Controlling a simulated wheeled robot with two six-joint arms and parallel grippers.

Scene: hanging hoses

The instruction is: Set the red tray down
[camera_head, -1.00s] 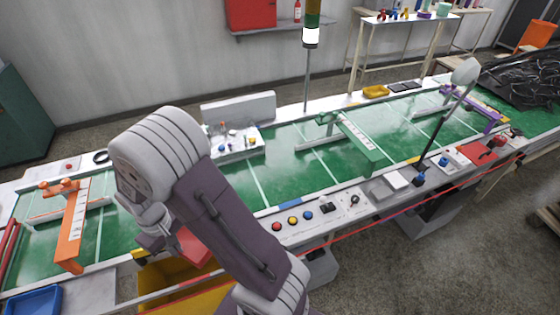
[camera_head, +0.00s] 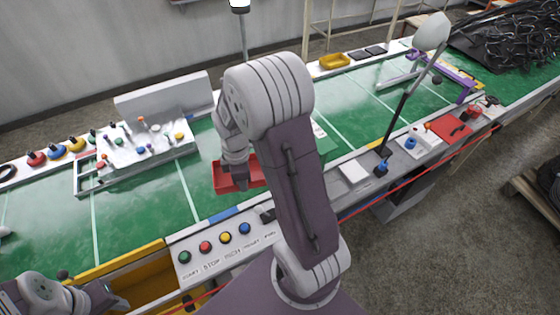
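The red tray (camera_head: 222,178) is a shallow open box over the green belt, left of my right arm's links. My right gripper (camera_head: 241,182) points down at the tray, with its fingers at the near wall, and seems shut on it. My wrist and arm hide part of the tray. I cannot tell whether its underside touches the belt. My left gripper (camera_head: 108,297) is low at the left, by the yellow bin, far from the tray. Its fingers are too small and dark to read.
The green belt (camera_head: 150,205) is clear left of the tray. A white board with small parts (camera_head: 150,140) stands behind it. A button panel (camera_head: 222,245) lies along the near edge. A yellow bin (camera_head: 150,285) is below. A lamp on a black stem (camera_head: 405,95) rises at right.

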